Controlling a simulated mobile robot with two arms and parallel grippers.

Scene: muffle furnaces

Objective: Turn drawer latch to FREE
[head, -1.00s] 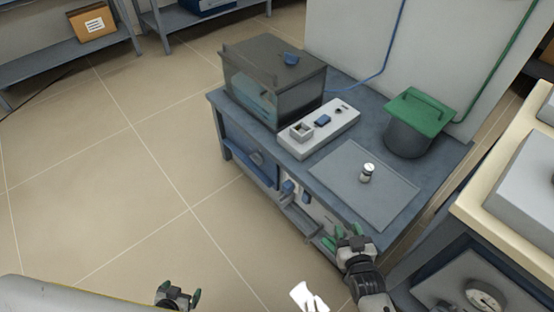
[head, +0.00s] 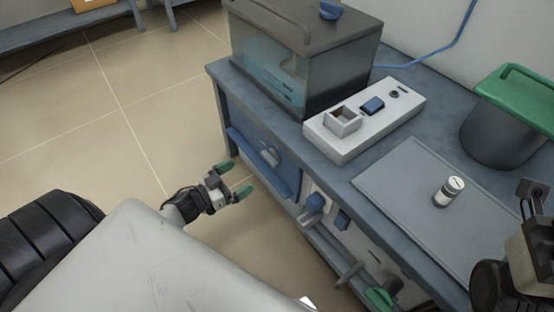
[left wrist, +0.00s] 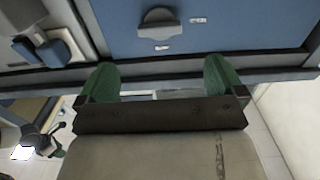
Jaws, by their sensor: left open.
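The drawer latch (head: 268,157) is a grey half-round knob on the blue drawer front (head: 236,118) of the bench. In the left wrist view the latch (left wrist: 157,18) is at the top centre, with small white labels (left wrist: 198,20) (left wrist: 162,48) to its right and below it. The label text is too small to read. My left gripper (head: 233,180) is open and empty, in front of and below the latch, apart from it. Its green fingertips (left wrist: 160,80) are spread below the latch in the wrist view. My right gripper (head: 532,205) is partly cut off at the right edge; its opening is unclear.
Blue and grey knobs (head: 314,204) stick out of the bench front right of the drawer. On the bench are a glass-sided box (head: 300,60), a white control unit (head: 362,125), a small jar (head: 448,191) and a green-lidded pot (head: 505,125). The floor left of the bench is clear.

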